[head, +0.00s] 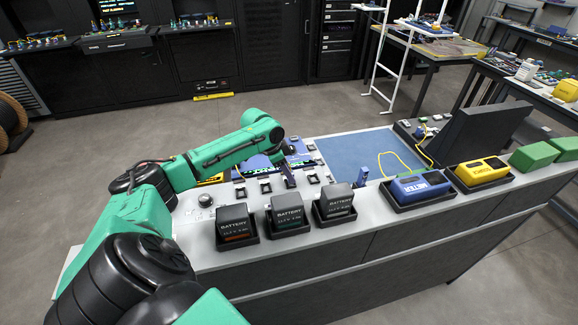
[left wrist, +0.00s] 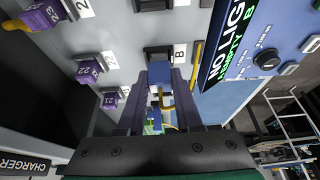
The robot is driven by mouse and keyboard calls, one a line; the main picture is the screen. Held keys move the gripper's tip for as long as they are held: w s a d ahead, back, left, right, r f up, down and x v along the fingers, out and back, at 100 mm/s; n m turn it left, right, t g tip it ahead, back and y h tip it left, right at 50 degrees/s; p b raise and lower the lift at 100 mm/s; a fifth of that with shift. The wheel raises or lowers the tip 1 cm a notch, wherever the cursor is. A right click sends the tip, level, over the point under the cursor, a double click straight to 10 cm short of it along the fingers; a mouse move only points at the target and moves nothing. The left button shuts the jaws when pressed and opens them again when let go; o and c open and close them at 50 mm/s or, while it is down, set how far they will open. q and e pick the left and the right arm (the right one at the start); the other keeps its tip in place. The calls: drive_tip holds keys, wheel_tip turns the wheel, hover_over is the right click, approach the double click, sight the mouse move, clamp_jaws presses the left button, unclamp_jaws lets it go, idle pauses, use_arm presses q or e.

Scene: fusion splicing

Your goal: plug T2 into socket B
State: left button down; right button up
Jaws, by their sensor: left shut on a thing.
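My left gripper (left wrist: 160,80) is shut on a blue plug (left wrist: 160,72), which sits between its two fingers in the left wrist view. I take this plug as T2; no label on it is readable. The plug's front end is right at the dark socket (left wrist: 157,54) beside the label B. I cannot tell whether it is inside the socket or just before it. In the head view the left gripper (head: 289,178) points down over the row of small sockets, and the plug is too small to make out. My right gripper is not in view.
Purple plugs (left wrist: 88,71) stand in numbered sockets at left in the wrist view. A screen (left wrist: 228,45) reads "NO LIGHT" and "EMPTY B". A yellow cable (left wrist: 196,62) passes close by. Battery blocks (head: 287,212) and a blue meter (head: 420,186) line the bench's near edge.

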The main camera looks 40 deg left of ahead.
use_arm(q)
drive_tip(key=shift+f, duration=0.5)
idle(0.3)
drive_tip(key=c, duration=0.5)
unclamp_jaws()
drive_tip(key=shift+r, duration=0.1)
drive_tip(key=b+v, duration=0.3)
drive_tip(key=v, duration=1.1)
drive_tip(key=shift+r, duration=0.2)
drive_tip(key=shift+a, duration=0.1)
